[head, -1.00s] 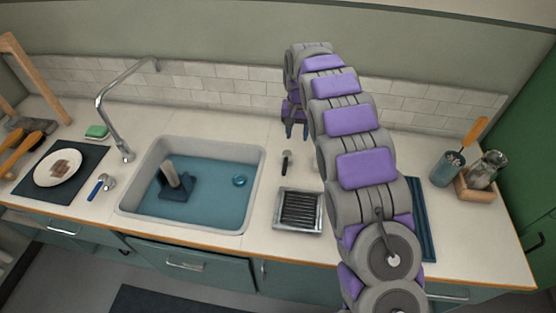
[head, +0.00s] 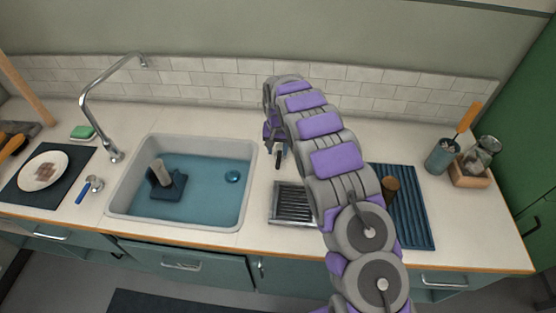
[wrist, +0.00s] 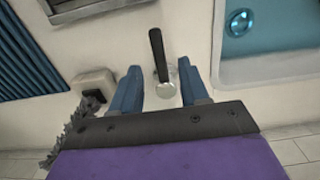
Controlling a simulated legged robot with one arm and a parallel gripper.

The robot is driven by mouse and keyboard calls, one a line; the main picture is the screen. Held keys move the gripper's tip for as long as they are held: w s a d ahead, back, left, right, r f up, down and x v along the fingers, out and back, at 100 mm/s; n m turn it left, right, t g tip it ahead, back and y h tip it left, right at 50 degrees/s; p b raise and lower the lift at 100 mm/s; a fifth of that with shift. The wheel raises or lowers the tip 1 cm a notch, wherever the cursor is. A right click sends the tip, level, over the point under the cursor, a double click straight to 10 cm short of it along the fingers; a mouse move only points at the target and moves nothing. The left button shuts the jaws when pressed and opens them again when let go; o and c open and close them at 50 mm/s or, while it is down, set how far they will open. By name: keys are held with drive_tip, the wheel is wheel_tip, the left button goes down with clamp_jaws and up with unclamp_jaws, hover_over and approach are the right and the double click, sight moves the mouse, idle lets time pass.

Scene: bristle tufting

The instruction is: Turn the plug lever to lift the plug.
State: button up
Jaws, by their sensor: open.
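The plug lever (wrist: 157,56) has a black handle on a round silver base fixed to the counter. In the wrist view it lies between the two blue fingers of my gripper (wrist: 158,82), which are open and apart on either side of it. In the head view my gripper (head: 276,148) hangs over the lever (head: 279,161), just right of the sink, and partly hides it. The round blue plug (head: 233,176) sits in the sink (head: 250,190) under blue water, and it also shows in the wrist view (wrist: 241,20).
A dark block with a pale handle (head: 166,180) stands in the sink. A ridged metal tray (head: 288,205) lies in front of the lever. A brush with grey bristles (wrist: 95,85) is close to my gripper's left finger. A blue ridged mat (head: 412,215) lies right of my arm.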

sight(278, 160)
wheel_tip(278, 160, down, 4)
drive_tip(key=shift+a+f+b, duration=0.1)
drive_tip(key=shift+f+b, duration=0.15)
drive_tip(key=shift+b, duration=0.15)
drive_tip(key=shift+d+f, duration=0.3)
drive_tip(key=shift+f, duration=0.2)
drive_tip(key=shift+a, duration=0.15)
drive_tip(key=shift+c, duration=0.2)
drive_tip(key=shift+a, duration=0.1)
drive_tip(key=c, duration=0.3)
clamp_jaws()
